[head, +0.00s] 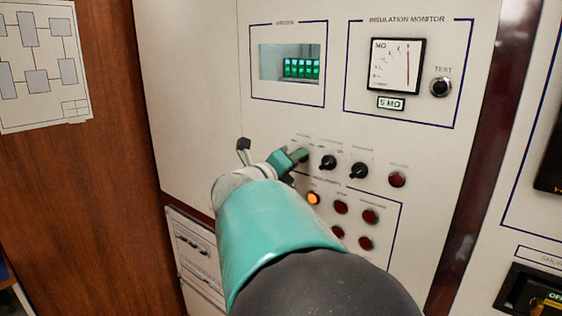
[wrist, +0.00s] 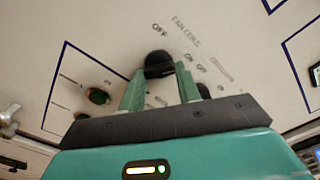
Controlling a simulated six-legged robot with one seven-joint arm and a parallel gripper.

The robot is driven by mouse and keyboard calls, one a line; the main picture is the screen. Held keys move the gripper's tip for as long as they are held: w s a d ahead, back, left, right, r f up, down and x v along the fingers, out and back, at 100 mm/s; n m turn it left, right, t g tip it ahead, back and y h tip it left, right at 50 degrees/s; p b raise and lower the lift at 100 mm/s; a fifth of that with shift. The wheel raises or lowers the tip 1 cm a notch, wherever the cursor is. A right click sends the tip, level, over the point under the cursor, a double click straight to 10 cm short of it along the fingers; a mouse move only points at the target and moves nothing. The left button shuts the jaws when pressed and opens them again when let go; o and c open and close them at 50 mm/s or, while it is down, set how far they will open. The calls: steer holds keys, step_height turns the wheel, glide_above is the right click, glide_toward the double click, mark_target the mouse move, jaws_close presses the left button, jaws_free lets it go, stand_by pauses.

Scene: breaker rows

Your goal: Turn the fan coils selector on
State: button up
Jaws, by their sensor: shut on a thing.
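The fan coils selector is a black rotary knob (wrist: 158,62) on the pale panel, under the printed words FAN COILS in the wrist view. An OFF mark is to its upper left and an ON mark to its right. My gripper (wrist: 160,74) has its two green fingers on either side of the knob, shut on it. In the head view my gripper (head: 294,158) reaches the left end of the knob row and hides this selector. The knob's exact pointing direction is hard to tell.
Two more black knobs (head: 329,162) (head: 359,170) stand close to the right of my gripper. A lit orange lamp (head: 313,198) and several dark red lamps (head: 370,216) are below. Above are a green-lit display (head: 301,68) and an insulation meter (head: 396,66) with a test button (head: 440,87).

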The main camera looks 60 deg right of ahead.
steer(key=shift+m, duration=0.8)
steer(key=o, duration=1)
steer(key=a, duration=0.4)
steer(key=w+a, duration=0.1)
steer(key=a, duration=0.4)
steer(key=w+a, duration=0.1)
steer(key=a, duration=0.3)
steer(key=shift+a, duration=0.35)
steer(key=shift+w, duration=0.1)
